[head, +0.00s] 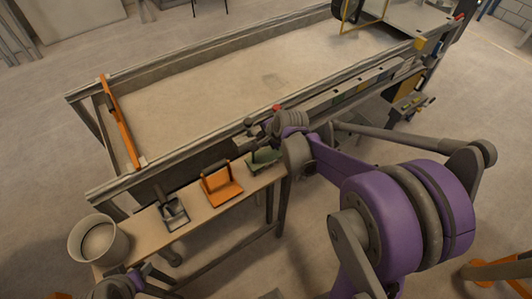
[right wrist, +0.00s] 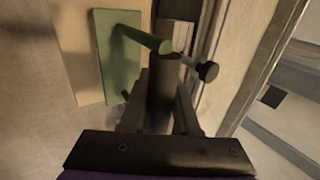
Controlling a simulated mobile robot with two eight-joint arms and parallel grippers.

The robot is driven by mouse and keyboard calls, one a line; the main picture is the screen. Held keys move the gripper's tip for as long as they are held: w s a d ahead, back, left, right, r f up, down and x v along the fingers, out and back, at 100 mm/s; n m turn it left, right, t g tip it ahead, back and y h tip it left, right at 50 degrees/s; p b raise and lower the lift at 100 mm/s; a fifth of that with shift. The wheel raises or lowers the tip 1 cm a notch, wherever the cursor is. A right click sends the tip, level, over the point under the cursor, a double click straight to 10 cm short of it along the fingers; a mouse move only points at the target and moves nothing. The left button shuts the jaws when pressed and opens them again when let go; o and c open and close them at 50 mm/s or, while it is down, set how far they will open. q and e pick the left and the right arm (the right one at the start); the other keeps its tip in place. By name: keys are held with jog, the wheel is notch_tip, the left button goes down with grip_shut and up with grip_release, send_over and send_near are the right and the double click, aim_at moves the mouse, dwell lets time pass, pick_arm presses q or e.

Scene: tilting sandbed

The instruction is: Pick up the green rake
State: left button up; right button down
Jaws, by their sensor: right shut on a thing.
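The green rake (head: 264,159) sits at the right end of a narrow wooden shelf in the head view. In the right wrist view, its flat green board (right wrist: 118,60) is at upper left, with a green post running from it to a dark grip bar. My right gripper (right wrist: 160,112) is shut on that bar. In the head view my right gripper (head: 258,137) is right above the rake and partly covers it. Part of my left arm shows at the bottom left, by the bucket; its gripper (head: 138,279) is too small and cut off to read.
The shelf (head: 198,213) also bears an orange tool (head: 220,187), a dark scoop (head: 174,213) and a pale bucket (head: 98,240). The long sandbed (head: 240,85) stands right behind, with an orange bar (head: 120,122) across its left end. A dark knob (right wrist: 208,72) is close right of the bar.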

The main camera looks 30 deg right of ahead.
aim_at(263, 152)
dwell(0.3)
notch_tip(263, 152, up, 10)
jog(key=p, duration=0.1)
dwell(0.4)
jog(key=c, duration=1.3)
grip_release()
grip_shut()
